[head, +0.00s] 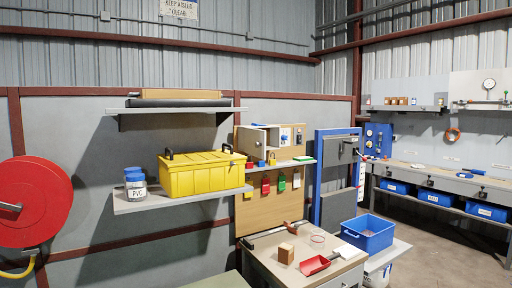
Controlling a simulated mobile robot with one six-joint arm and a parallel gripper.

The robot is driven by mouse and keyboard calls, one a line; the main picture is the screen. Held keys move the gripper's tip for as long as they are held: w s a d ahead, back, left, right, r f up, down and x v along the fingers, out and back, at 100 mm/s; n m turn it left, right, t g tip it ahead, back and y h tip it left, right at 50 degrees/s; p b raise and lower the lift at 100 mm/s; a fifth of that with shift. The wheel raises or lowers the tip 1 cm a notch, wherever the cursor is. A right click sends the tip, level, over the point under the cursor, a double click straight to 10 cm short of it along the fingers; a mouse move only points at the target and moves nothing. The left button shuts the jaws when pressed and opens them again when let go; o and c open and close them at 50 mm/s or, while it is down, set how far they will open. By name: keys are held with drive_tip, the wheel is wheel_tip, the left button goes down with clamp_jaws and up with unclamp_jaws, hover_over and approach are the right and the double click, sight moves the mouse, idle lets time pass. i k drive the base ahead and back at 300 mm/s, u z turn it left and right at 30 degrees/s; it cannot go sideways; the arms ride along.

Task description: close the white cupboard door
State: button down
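A small whitish cupboard (273,133) sits on a narrow shelf in front of a brown board, near the middle of the head view. A pale panel on its left side (251,140) looks like its door, standing swung out to the left, with an open gap beside it. The exact door angle is too small to tell. My gripper is not in view, and nothing is seen touching the cupboard.
Below are a workbench (265,254) with a red scoop (315,265) and a blue bin (368,234). A grey-and-blue cabinet (338,180) stands right. Floor is free farther right.

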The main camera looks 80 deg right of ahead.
sight(255, 139)
drive_tip(key=u, duration=0.05)
drive_tip(key=k, duration=1.1)
drive_tip(key=z, duration=0.65)
drive_tip(key=i, duration=0.45)
drive_tip(key=z, duration=0.05)
